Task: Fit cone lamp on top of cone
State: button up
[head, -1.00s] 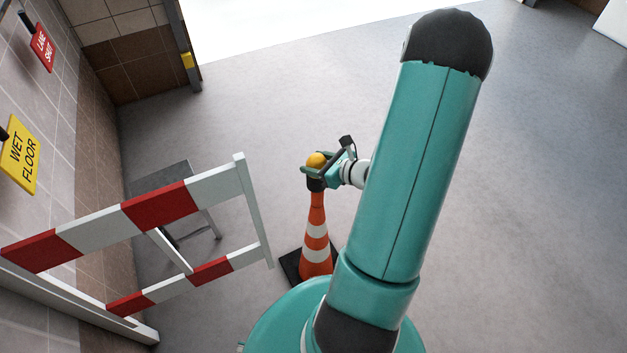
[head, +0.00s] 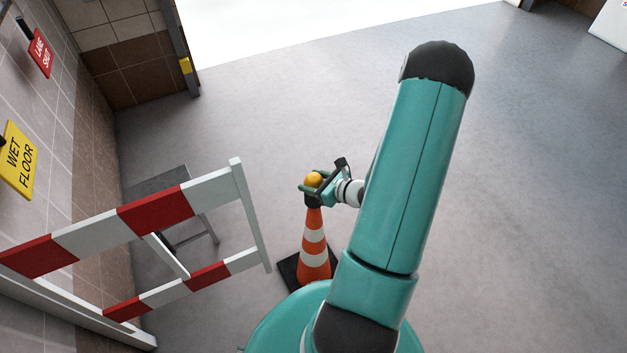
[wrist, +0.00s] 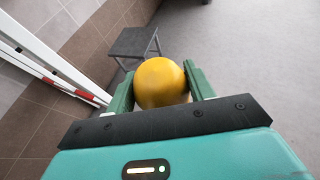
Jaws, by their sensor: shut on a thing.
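The cone lamp has a round yellow-orange top (head: 313,179) and a dark base (head: 312,200). My gripper (head: 315,186) is shut on the lamp, with one finger on each side of it. The lamp also shows between the green fingers in the wrist view (wrist: 161,83). The orange and white cone (head: 314,250) stands upright on its black foot. The lamp is right above the cone, and its dark base meets or overlaps the cone's tip in the head view. I cannot tell whether it is seated or just above. The lamp's underside is hidden.
A red and white barrier (head: 157,210) stands left of the cone. A grey stool (head: 165,182) is behind it, also seen in the wrist view (wrist: 135,41). Yellow (head: 18,160) and red (head: 40,54) signs are on the left wall. The floor to the right is clear.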

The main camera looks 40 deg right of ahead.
jog(key=shift+f, duration=0.25)
jog(key=o, duration=1)
